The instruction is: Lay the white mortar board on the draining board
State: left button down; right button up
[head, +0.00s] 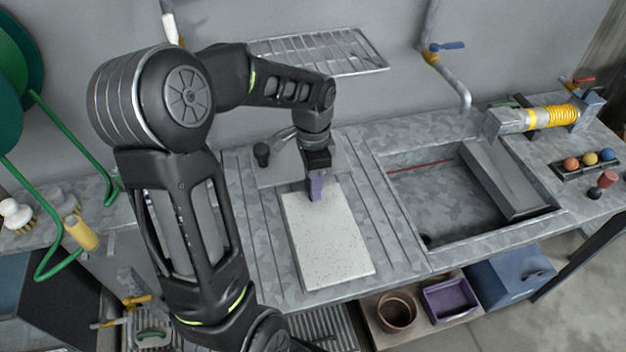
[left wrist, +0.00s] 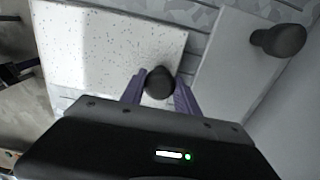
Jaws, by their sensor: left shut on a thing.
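The white speckled mortar board (head: 328,240) is level over the grooved draining board (head: 264,270), left of the sink. I cannot tell whether it rests fully on the grooves or hangs just above them. My left gripper (head: 317,190) is at the board's far edge, pointing down. In the left wrist view, its purple fingers (left wrist: 160,92) are shut on the dark round knob (left wrist: 159,82) of the mortar board (left wrist: 105,50). In the head view the gripper hides the knob. My right gripper is not in view.
A grey board with a black knob (head: 262,152) lies behind the white one. The sink basin (head: 450,205) opens to the right. A wire rack (head: 320,50) is on the wall behind. A green hose (head: 75,135) hangs at left. Colored balls (head: 589,159) stand far right.

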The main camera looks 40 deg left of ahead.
pick_arm(q)
jog(key=c, duration=0.9)
grip_release()
jog(key=shift+r, duration=0.1)
notch_tip(320, 180, up, 12)
jog(key=shift+b, duration=0.45)
